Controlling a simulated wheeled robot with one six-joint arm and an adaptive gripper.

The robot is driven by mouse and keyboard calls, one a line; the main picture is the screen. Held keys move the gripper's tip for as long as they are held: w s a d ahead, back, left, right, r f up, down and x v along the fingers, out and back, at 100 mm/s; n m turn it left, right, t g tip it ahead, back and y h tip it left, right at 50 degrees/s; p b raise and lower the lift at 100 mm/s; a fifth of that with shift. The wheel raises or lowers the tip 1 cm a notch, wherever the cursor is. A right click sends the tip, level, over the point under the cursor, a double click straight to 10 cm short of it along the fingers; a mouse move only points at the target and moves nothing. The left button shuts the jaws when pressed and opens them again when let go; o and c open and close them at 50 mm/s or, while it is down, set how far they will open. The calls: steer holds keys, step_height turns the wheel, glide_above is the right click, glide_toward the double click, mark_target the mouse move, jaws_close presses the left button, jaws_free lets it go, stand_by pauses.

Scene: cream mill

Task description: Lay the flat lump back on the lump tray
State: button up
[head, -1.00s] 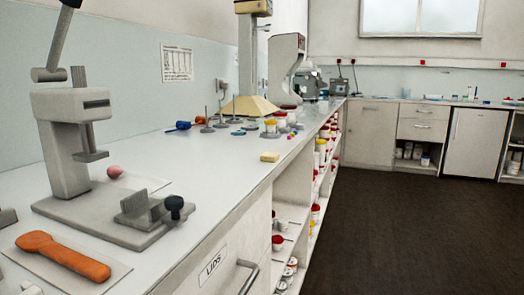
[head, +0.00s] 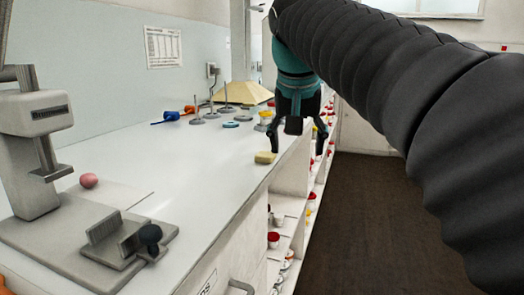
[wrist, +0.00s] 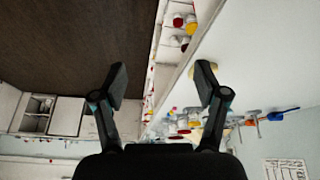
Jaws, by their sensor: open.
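A small pink lump (head: 88,180) sits on the counter at the left, by the grey press (head: 35,140) and a thin pale sheet (head: 112,196). A pale yellow block (head: 265,157) lies at the counter's front edge. I cannot tell which of these is the flat lump, and I see no clear lump tray. My gripper (head: 298,146) is open and empty, pointing down near the counter edge, its left finger close to the yellow block in the picture. In the wrist view the fingers (wrist: 161,75) are spread, and the yellow block (wrist: 208,68) is partly hidden behind the right one.
A grey clamp block with a dark knob (head: 149,235) stands on the press base. Shelves of jars (head: 273,239) lie below the counter edge. Mid-counter is clear.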

steer(key=w+a+r+m+p, duration=0.1)
steer(key=w+a+r+m, duration=0.1)
steer(key=w+a+r, duration=0.5)
glide_above(265, 149)
steer(key=s+a, duration=0.1)
steer(key=shift+m+h, duration=0.3)
steer(key=shift+h, duration=0.1)
step_height(265, 149, down, 6)
steer(key=shift+s+f, duration=0.15)
steer(key=shift+f, duration=0.05)
steer(key=shift+s+x, duration=0.15)
steer(key=shift+x, duration=1.3)
steer(key=shift+s+x, duration=0.15)
steer(key=shift+x, duration=1.3)
steer(key=c, duration=1.1)
